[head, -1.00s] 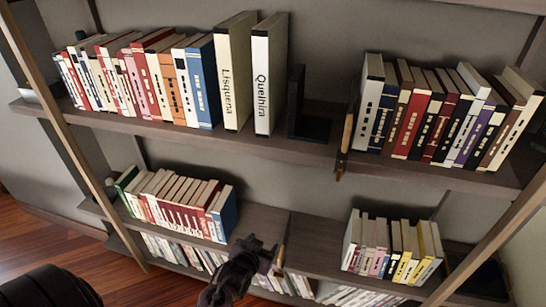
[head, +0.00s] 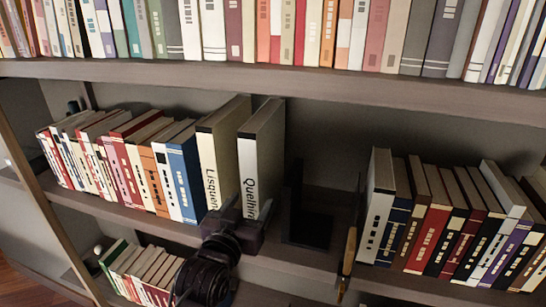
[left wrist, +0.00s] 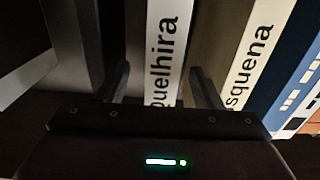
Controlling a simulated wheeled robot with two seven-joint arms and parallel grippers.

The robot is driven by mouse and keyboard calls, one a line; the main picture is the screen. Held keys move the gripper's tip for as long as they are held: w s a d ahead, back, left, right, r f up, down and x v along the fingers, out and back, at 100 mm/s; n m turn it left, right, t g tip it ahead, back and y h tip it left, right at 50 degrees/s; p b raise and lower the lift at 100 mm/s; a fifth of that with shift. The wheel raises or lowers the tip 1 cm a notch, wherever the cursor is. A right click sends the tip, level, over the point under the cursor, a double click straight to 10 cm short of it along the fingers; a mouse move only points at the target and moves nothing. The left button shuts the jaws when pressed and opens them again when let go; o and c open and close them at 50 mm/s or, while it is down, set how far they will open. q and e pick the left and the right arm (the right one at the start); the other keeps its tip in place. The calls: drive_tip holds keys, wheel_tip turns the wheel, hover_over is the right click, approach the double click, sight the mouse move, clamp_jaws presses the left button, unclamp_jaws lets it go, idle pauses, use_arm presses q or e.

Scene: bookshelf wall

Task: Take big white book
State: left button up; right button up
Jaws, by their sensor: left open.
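The big white book (head: 249,172), with "Quelhira" on its spine, stands upright on the middle shelf. A similar big cream book (head: 209,163), "Lisquena", stands just left of it, with a gap between their spines. In the left wrist view, the white spine (left wrist: 170,45) shows between the two fingers (left wrist: 163,78), with the cream book (left wrist: 250,55) to the right. I cannot tell whether the fingers touch either book. My right gripper is not in view.
A dark bookend (head: 306,222) stands right of the white book, with free room between them. A blue book (head: 186,178) and a row of books fill the left. A full shelf (head: 300,82) runs above. More books (head: 440,225) stand at the right.

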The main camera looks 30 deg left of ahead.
sight(250, 193)
use_arm(q)
drive_tip(key=shift+r, duration=0.25)
drive_tip(key=w+b, duration=0.1)
drive_tip(key=b, duration=0.3)
drive_tip(key=shift+w+a, duration=0.15)
drive_tip(key=shift+w, duration=0.05)
drive_tip(key=shift+w+r, duration=0.1)
drive_tip(key=shift+w, duration=0.1)
drive_tip(key=shift+w+a+r, duration=0.1)
drive_tip(key=shift+w, duration=0.05)
drive_tip(key=shift+w+a+r+p, duration=0.2)
drive_tip(key=shift+w+r+p, duration=0.1)
drive_tip(key=shift+w+p, duration=0.2)
drive_tip(key=shift+w+a+r+p, duration=0.15)
drive_tip(key=shift+w+r+p, duration=0.1)
drive_tip(key=shift+w+p, duration=0.2)
drive_tip(key=x, duration=0.1)
drive_tip(key=p+x, duration=0.1)
drive_tip(key=x, duration=0.1)
drive_tip(key=shift+f, duration=0.35)
drive_tip(key=shift+s, duration=0.1)
drive_tip(key=shift+c, duration=1.3)
clamp_jaws()
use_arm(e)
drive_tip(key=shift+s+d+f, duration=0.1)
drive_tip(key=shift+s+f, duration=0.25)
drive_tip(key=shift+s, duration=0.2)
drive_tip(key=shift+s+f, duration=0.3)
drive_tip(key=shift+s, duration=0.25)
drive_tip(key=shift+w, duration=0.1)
